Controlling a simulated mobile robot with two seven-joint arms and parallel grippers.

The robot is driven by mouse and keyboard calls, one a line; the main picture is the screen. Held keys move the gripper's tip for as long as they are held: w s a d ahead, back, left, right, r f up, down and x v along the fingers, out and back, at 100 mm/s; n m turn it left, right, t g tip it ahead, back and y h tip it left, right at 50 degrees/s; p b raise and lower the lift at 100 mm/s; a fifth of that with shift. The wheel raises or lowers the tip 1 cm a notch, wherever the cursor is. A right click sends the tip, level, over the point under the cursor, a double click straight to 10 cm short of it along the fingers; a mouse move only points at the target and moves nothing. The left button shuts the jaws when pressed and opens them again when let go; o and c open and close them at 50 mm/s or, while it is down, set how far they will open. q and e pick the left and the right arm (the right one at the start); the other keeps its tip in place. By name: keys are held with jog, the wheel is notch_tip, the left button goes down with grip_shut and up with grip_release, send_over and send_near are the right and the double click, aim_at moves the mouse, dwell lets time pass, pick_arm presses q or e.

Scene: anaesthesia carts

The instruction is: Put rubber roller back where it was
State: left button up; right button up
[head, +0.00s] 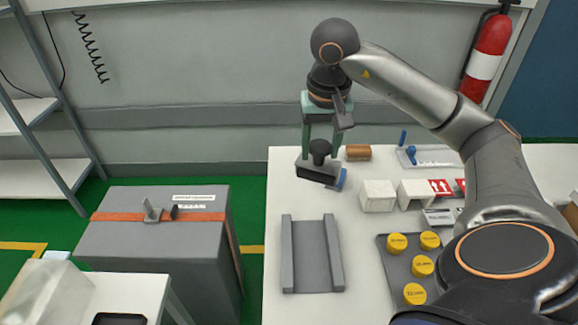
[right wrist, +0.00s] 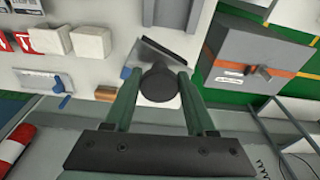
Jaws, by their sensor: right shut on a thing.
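My right gripper (head: 319,157) is over the white table, shut on the black round knob of a grey block (head: 318,172) with a dark edge. In the right wrist view the knob (right wrist: 158,82) sits between the green fingers, and the block (right wrist: 165,52) lies beyond it. Whether this is the rubber roller I cannot tell. I also cannot tell whether the block touches the table. A small blue part (head: 342,178) shows at its right side. A brown cylinder (head: 358,152) lies just right of the gripper. My left gripper is not in view.
A grey two-railed holder (head: 312,256) stands empty nearer me. White blocks (head: 377,196), a white tray (head: 437,158) with blue pieces and a grey tray (head: 390,272) of yellow-capped jars are to the right. A grey case (head: 150,245) with an orange strap stands left of the table.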

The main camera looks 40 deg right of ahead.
jog(key=shift+w+d+f+p, duration=0.25)
jog(key=shift+w+d+f, duration=0.5)
jog(key=shift+w+f, duration=1.35)
jog(key=shift+w+d+f+p, duration=0.2)
jog(key=shift+w+d+f, duration=0.5)
jog(key=shift+w+f, duration=1.4)
jog(key=shift+w+d+f+p, duration=0.25)
jog(key=shift+w+d+f, duration=0.5)
jog(key=shift+w+f, duration=1.35)
jog(key=shift+f, duration=0.25)
jog(key=o, duration=1.3)
jog(key=shift+s, duration=0.1)
jog(key=r, duration=0.4)
jog(key=s+r, duration=0.1)
jog(key=r, duration=0.3)
jog(key=a+r, duration=0.1)
jog(key=r, duration=0.3)
jog(key=shift+s+r, duration=0.15)
jog(key=shift+s, duration=0.05)
